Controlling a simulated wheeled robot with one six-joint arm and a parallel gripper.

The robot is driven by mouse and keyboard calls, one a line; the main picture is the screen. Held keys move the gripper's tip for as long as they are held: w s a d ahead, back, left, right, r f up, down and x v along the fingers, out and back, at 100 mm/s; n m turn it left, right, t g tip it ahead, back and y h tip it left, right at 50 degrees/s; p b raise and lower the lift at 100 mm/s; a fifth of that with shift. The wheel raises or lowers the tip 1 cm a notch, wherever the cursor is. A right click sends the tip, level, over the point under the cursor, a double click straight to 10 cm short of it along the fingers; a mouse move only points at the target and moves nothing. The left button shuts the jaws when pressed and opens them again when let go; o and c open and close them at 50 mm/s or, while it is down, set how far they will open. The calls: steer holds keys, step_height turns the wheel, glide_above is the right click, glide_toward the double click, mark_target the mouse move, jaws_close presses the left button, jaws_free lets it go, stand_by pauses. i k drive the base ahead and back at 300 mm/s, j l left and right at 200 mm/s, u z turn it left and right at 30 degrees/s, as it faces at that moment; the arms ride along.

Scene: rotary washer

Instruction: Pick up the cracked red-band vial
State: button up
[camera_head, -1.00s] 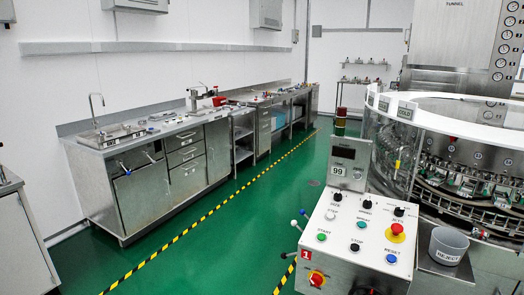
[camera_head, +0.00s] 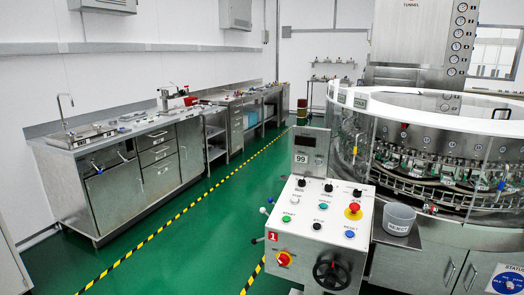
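I cannot make out the cracked red-band vial. The rotary washer (camera_head: 440,205) stands at the right behind clear guards, with a ring of small vial holders (camera_head: 425,168) inside. The vials there are too small to tell bands or cracks. A small red spot (camera_head: 404,126) shows on the upper part inside the guard, and I cannot tell what it is. The grey REJECT cup (camera_head: 398,222) stands on a ledge at the washer's front left; its inside is mostly hidden. My gripper is not in view.
A control console (camera_head: 318,215) with buttons and a black handwheel (camera_head: 332,270) stands before the washer. A steel bench (camera_head: 150,180) with a sink lines the left wall. The green floor (camera_head: 205,240) between is clear, crossed by a yellow-black line.

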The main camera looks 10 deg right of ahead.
mark_target(427, 207)
steer(key=z, duration=1.3)
